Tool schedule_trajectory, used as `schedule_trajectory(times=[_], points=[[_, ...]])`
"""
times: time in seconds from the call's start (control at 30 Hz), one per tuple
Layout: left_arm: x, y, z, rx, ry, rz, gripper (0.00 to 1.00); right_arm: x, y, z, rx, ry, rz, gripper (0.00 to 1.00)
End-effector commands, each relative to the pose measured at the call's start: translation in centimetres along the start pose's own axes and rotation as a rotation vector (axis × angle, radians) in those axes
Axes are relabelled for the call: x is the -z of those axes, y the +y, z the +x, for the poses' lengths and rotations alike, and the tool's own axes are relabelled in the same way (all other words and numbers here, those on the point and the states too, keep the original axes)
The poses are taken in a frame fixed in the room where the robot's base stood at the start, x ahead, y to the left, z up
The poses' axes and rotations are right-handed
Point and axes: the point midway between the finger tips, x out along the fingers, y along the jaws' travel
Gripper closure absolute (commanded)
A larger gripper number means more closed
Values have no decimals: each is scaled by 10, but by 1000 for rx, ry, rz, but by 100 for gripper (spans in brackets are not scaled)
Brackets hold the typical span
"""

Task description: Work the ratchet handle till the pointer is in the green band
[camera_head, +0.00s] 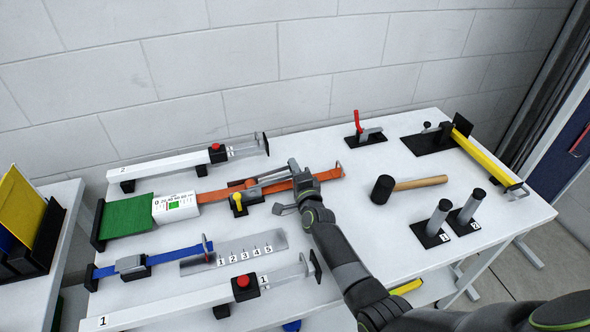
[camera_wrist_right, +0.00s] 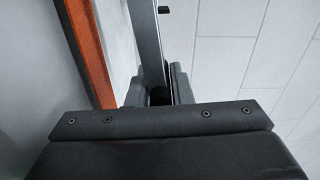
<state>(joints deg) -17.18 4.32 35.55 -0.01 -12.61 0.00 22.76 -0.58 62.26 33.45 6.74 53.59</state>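The orange strap (camera_head: 328,174) runs across the table through the ratchet (camera_head: 236,190). The grey ratchet handle (camera_head: 272,179) reaches right from it, lying low along the strap. My right gripper (camera_head: 296,178) is at the handle's free end. In the right wrist view the grey handle (camera_wrist_right: 153,55) passes between the fingers (camera_wrist_right: 158,92), which look closed against it; the orange strap (camera_wrist_right: 92,50) is beside it. The white gauge (camera_head: 174,208) with numbers and a green band (camera_head: 182,204) sits left of the ratchet. Its pointer is too small to read. My left gripper is out of view.
A blue strap (camera_head: 187,256) and numbered plate (camera_head: 232,254) lie nearer. White clamp bars (camera_head: 172,163) lie behind and in front (camera_head: 165,306).

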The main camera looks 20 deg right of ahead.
Motion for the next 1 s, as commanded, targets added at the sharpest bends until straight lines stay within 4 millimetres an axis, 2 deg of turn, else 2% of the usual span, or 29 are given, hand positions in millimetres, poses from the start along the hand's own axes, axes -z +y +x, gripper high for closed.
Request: schedule_trajectory(times=[0.03,0.13,0.53,0.67,1.0], points=[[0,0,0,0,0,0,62,-1,0,0,0,-1,1,74],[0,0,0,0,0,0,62,-1,0,0,0,0,1,62],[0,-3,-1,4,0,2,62,0,0,-6,0,1,0,62],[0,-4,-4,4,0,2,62,0,0,-22,0,1,2,62],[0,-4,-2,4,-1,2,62,-1,2,-78,0,0,1,62]])
